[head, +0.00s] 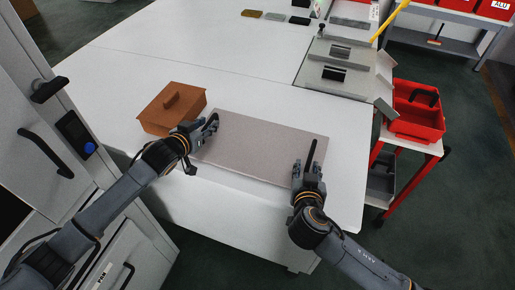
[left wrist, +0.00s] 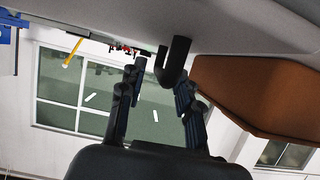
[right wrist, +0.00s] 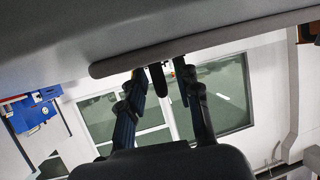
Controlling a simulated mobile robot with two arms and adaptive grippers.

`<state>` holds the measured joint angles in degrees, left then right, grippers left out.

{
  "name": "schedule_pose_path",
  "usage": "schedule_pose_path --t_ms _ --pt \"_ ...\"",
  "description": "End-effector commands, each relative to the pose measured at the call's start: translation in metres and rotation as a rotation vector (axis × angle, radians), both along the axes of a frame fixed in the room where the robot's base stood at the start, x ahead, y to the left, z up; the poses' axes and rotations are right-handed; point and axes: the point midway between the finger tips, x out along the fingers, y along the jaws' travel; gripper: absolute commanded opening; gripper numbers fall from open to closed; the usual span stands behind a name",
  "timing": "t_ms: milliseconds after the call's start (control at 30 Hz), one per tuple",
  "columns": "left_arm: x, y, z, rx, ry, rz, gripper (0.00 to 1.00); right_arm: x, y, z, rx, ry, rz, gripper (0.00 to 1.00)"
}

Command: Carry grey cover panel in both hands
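The grey cover panel (head: 262,147) lies flat on the white table, with a dark handle at each short end. My left gripper (head: 209,131) is at the left handle, beside the brown box. In the left wrist view the hooked black handle (left wrist: 175,60) shows between spread fingers, with a gap to the left finger. My right gripper (head: 309,167) is at the right handle (head: 311,153). In the right wrist view the black handle end (right wrist: 158,79) shows between spread fingertips, with gaps beside it. Both grippers look open.
A brown lidded box (head: 172,108) stands just left of the panel. Grey metal fixtures (head: 333,70) stand at the back right. A red bin (head: 415,112) sits on a cart right of the table. Behind the panel the white table (head: 190,60) is largely clear.

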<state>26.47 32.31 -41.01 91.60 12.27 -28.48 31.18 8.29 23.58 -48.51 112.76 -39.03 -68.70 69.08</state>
Motion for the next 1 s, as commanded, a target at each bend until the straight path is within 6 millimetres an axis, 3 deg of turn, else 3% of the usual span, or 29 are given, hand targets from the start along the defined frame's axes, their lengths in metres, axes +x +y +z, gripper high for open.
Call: schedule_pose_path --t_ms 367,800,1000 --pt "-0.006 0.004 0.002 0.002 0.003 0.002 0.35 0.000 0.000 0.001 0.001 -0.001 -0.002 0.35" --pt "-0.080 0.030 0.033 0.002 0.002 0.001 0.35 0.000 0.000 0.001 0.002 -0.002 -0.002 0.35" --pt "-0.100 0.038 0.043 0.002 0.001 0.001 0.35 0.000 0.000 0.001 0.002 -0.002 -0.002 0.35"
